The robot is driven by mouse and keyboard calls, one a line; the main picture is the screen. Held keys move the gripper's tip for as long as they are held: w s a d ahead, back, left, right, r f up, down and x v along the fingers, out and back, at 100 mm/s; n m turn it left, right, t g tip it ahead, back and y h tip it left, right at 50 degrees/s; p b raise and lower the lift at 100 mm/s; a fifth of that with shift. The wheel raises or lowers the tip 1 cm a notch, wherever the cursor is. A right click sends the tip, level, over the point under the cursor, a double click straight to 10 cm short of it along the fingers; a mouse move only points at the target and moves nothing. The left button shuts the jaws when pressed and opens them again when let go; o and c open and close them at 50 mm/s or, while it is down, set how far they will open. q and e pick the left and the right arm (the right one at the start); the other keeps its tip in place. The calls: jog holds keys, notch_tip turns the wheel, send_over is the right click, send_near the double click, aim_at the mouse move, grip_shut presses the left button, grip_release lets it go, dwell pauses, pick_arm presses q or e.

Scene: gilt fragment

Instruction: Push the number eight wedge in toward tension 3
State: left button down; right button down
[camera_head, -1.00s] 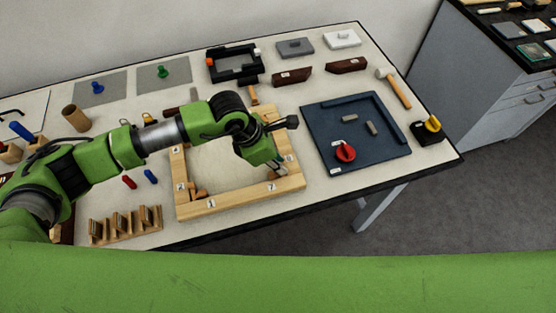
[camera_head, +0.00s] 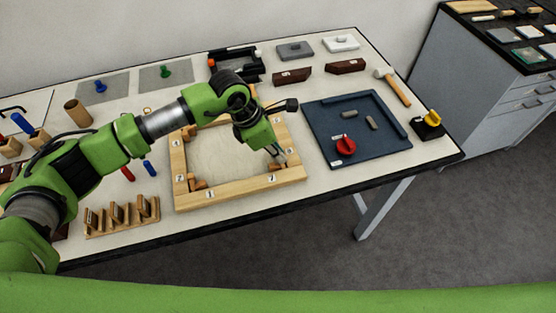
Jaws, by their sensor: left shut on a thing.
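The wooden tension frame (camera_head: 222,194) lies on the table, with number labels along its rails. My left gripper (camera_head: 279,156) points down at the frame's right rail, near the front right corner and beside a small number label. Its fingers are shut on a small wooden piece, seemingly the number eight wedge (camera_head: 273,166), which they mostly hide. I cannot tell how deep the wedge sits. More small wedges (camera_head: 197,184) show at the front left corner. My right gripper is not in view.
A dark blue board (camera_head: 375,152) with a red knob (camera_head: 345,145) lies just right of the frame. A wooden rack (camera_head: 120,219) stands at the front left. A mallet (camera_head: 394,88) lies at the right. The frame's pale middle is clear.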

pick_arm(q)
jog(key=shift+w+a, duration=0.1)
jog(key=shift+w, duration=0.05)
jog(key=c, duration=2.4)
grip_release()
jog(key=shift+w, duration=0.1)
jog(key=shift+o, duration=0.2)
jog(key=shift+r, duration=0.15)
jog(key=v, duration=1.1)
jog(key=shift+a+r, duration=0.25)
jog(key=shift+r, duration=0.1)
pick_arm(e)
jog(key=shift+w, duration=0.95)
